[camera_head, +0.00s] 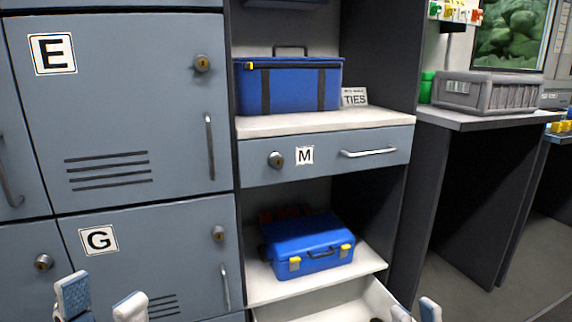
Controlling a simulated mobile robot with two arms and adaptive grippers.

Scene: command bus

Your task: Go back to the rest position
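My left gripper (102,301) is low at the left, in front of the locker door marked G (160,255). Its two pale fingertips stand apart with nothing seen between them. My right gripper (415,312) is at the bottom edge, right of centre, by the right end of a pulled-out white drawer (340,308). Only its fingertips show, with a gap between them and nothing seen in it. The rest of both grippers is cut off by the bottom edge of the view.
A blue toolbox (308,245) sits on the lower shelf. A blue bag (290,88) stands on the counter (300,124) above the shut drawer marked M (330,155). The locker door marked E (110,110) is shut. A grey crate (485,93) rests on a desk at right.

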